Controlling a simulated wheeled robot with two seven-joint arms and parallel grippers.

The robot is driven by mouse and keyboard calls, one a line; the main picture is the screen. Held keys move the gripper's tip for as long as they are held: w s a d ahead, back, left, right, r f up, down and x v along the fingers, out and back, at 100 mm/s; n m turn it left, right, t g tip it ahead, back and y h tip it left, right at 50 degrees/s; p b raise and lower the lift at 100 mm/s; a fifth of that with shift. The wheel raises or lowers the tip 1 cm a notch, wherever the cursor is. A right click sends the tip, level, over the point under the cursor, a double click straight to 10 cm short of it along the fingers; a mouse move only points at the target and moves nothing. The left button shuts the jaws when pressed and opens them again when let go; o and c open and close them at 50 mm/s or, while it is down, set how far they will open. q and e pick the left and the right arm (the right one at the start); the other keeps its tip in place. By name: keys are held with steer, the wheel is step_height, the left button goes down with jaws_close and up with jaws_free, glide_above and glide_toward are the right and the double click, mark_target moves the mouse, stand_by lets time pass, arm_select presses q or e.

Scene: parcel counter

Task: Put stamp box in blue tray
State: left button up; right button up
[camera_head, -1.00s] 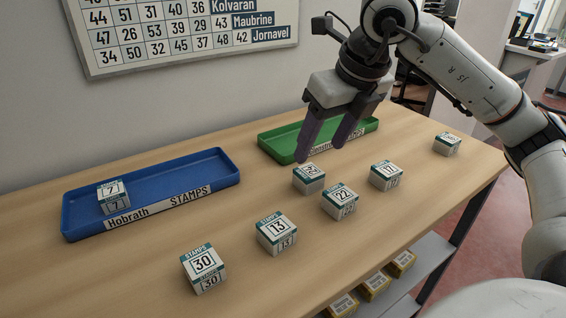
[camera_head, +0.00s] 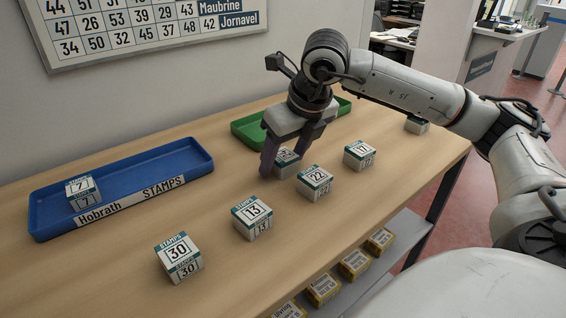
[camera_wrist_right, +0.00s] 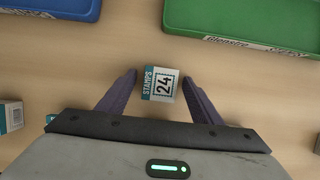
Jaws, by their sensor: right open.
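My right gripper (camera_head: 286,160) is open and low over the counter, with its fingers on either side of a stamp box marked 24 (camera_wrist_right: 161,84). In the right wrist view the gripper (camera_wrist_right: 160,82) shows gaps between the fingers and that box. In the head view the box (camera_head: 287,167) is partly hidden by the gripper. The blue tray (camera_head: 190,162), labelled Hobrath STAMPS, lies at the left and holds a stamp box marked 7 (camera_head: 82,191). More stamp boxes stand on the counter: 30 (camera_head: 179,257), 13 (camera_head: 252,216), 22 (camera_head: 315,181) and 17 (camera_head: 360,154).
The green tray (camera_head: 246,128) lies behind my right gripper, partly hidden. Another box (camera_head: 416,125) stands at the counter's far right, partly behind my arm. Yellow boxes (camera_head: 355,263) sit on a shelf below. The counter between the blue tray and the row of boxes is clear.

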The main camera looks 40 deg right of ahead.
steer(key=shift+c, duration=0.2)
steer(key=c, duration=1.2)
steer(key=shift+r, duration=0.15)
